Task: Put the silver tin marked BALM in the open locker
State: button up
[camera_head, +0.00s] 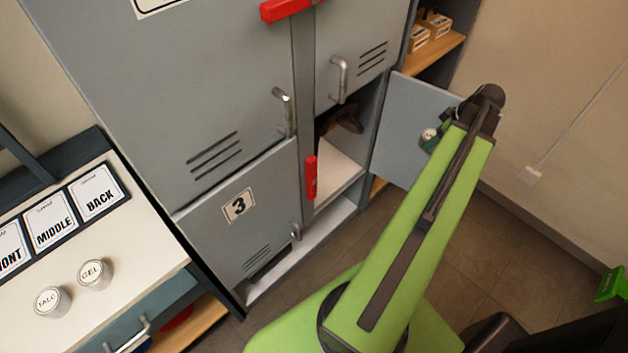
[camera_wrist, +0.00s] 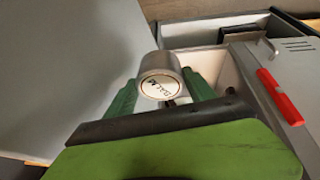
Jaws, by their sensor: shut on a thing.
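The silver tin marked BALM (camera_wrist: 160,75) is held between the two green fingers of my gripper (camera_wrist: 163,98) in the wrist view. Its lettered lid faces the wrist camera. In the head view a small part of the tin (camera_head: 429,134) shows beside my gripper (camera_head: 436,135), which is mostly hidden by my arm. My gripper is in front of the open locker door (camera_head: 405,125). The open locker (camera_head: 335,172) is to its left, with a pale floor and a dark item inside at the back. The locker also shows at the upper right in the wrist view (camera_wrist: 232,75).
The locker door stands swung out to the right. A red latch (camera_head: 311,177) is on the locker frame. Locker door 3 (camera_head: 240,210) is shut. Tins marked TALC (camera_head: 52,301) and GEL (camera_head: 95,274) stand on the white counter at left. Floor shows below the open door.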

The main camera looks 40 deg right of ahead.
jog(key=w+a+f+n+b, duration=0.1)
jog(key=w+a+f+b, duration=0.3)
jog(key=f+b, duration=0.7)
jog(key=w+a+f+n+b, duration=0.1)
jog(key=w+a+f+b, duration=0.3)
jog(key=f+b, duration=0.8)
jog(key=w+a+f+y+b, duration=0.1)
jog(key=w+a+f+b, duration=0.3)
jog(key=f+b, duration=0.7)
notch_tip(320, 180, down, 4)
jog(key=shift+w+a+n, duration=0.4)
jog(key=shift+a, duration=0.05)
